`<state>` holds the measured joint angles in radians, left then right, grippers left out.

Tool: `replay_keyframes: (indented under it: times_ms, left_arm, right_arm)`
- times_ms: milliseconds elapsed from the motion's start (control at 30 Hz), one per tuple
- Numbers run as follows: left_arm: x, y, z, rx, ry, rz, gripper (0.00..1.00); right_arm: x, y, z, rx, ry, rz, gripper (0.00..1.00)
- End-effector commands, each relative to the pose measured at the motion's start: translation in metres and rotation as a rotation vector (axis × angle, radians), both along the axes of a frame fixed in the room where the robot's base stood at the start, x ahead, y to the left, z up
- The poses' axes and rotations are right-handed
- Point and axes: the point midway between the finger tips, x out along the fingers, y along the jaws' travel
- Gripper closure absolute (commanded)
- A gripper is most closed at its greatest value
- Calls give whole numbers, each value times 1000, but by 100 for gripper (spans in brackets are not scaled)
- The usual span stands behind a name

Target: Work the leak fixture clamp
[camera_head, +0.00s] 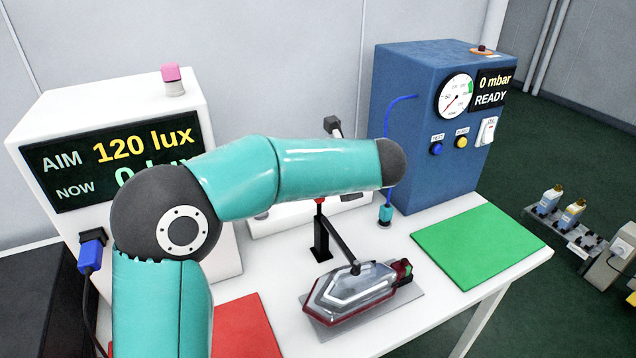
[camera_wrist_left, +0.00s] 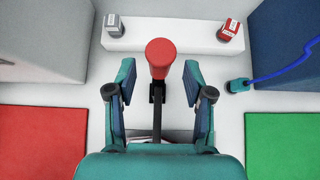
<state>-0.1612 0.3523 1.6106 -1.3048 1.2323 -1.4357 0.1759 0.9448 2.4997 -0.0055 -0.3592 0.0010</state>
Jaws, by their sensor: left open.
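The leak fixture clamp (camera_head: 321,240) has a black post and a dark bar that slopes down to the tail lamp. The bar's end appears to rest on the lamp. The tail lamp (camera_head: 352,292), clear and dark red, lies on a grey plate (camera_head: 408,297). The clamp's red handle knob (camera_wrist_left: 160,55) is in the wrist view, between and slightly beyond the open fingers of my left gripper (camera_wrist_left: 157,76). The fingers stand apart from it on both sides. In the head view my left arm hides this gripper and most of the handle. My right gripper is not in view.
A blue tester (camera_head: 420,150) reads 0 mbar, READY. A blue hose plug (camera_head: 386,214) stands beside it. A green mat (camera_head: 480,245) is clear at right, a red mat (camera_head: 246,330) at left. A white light box (camera_head: 115,110) reads AIM 120 lux. A white ledge (camera_wrist_left: 185,37) lies behind the handle.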

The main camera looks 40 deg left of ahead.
Motion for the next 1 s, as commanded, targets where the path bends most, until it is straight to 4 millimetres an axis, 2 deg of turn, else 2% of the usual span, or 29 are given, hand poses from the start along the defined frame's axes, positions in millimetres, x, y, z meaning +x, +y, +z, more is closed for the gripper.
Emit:
replay_keyframes:
  times_ms: [100, 300, 1000]
  left_arm:
    - [-8, -16, 14, 0, 0, -2, 48]
    - [-15, -29, 25, 0, 2, 0, 48]
    - [-16, -31, 27, 0, 3, 0, 48]
  right_arm:
    - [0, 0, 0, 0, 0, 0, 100]
    - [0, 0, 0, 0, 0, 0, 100]
    - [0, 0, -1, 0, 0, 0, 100]
